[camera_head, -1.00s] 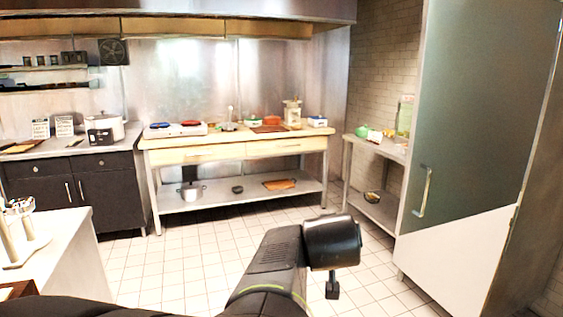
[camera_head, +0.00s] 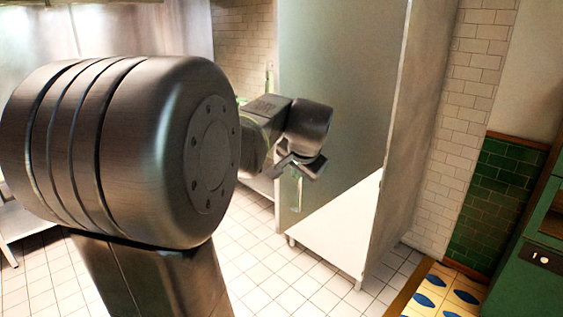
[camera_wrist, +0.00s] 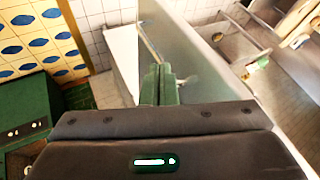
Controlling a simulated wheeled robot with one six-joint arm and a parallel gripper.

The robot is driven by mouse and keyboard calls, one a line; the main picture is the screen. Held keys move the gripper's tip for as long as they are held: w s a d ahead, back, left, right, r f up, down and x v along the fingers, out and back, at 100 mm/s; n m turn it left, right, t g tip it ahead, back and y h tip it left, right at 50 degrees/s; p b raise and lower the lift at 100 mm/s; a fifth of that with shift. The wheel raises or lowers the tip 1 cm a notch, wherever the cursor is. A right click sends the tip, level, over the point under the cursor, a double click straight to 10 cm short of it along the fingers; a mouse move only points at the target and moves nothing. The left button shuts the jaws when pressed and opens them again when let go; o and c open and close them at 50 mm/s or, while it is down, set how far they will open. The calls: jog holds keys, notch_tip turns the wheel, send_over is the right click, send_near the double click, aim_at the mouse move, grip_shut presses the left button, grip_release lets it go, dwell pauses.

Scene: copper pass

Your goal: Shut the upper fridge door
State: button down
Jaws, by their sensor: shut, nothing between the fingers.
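The fridge's upper door (camera_head: 345,75) is a tall grey-green panel, right of centre in the head view, with a white part below its slanting lower edge. It also fills the upper middle of the wrist view (camera_wrist: 200,40). I cannot tell from these frames how far the door stands open. Its vertical handle (camera_head: 298,197) shows low on the left side. My gripper (camera_head: 300,168) is in front of the door's left part, just above the handle in the picture; contact cannot be told. In the wrist view its green fingers (camera_wrist: 160,70) are together and empty.
My own arm covers the left of the head view. White wall tiles (camera_head: 455,130) and green tiles (camera_head: 490,205) lie right of the fridge. A green unit (camera_head: 530,260) stands at the right edge. Tiled floor (camera_head: 265,275) is clear before the fridge.

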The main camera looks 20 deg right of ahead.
aim_at(283, 180)
jog(key=w+f, duration=0.1)
jog(key=w+f+p, duration=0.1)
jog(key=w, duration=0.1)
jog(key=w+f, duration=0.1)
jog(key=w, duration=0.1)
jog(key=shift+w+a+f+p, duration=0.15)
jog(key=shift+w+a+p, duration=0.05)
jog(key=shift+a+p, duration=0.1)
jog(key=shift+w+a, duration=0.1)
jog(key=shift+w, duration=0.3)
jog(key=shift+w, duration=0.1)
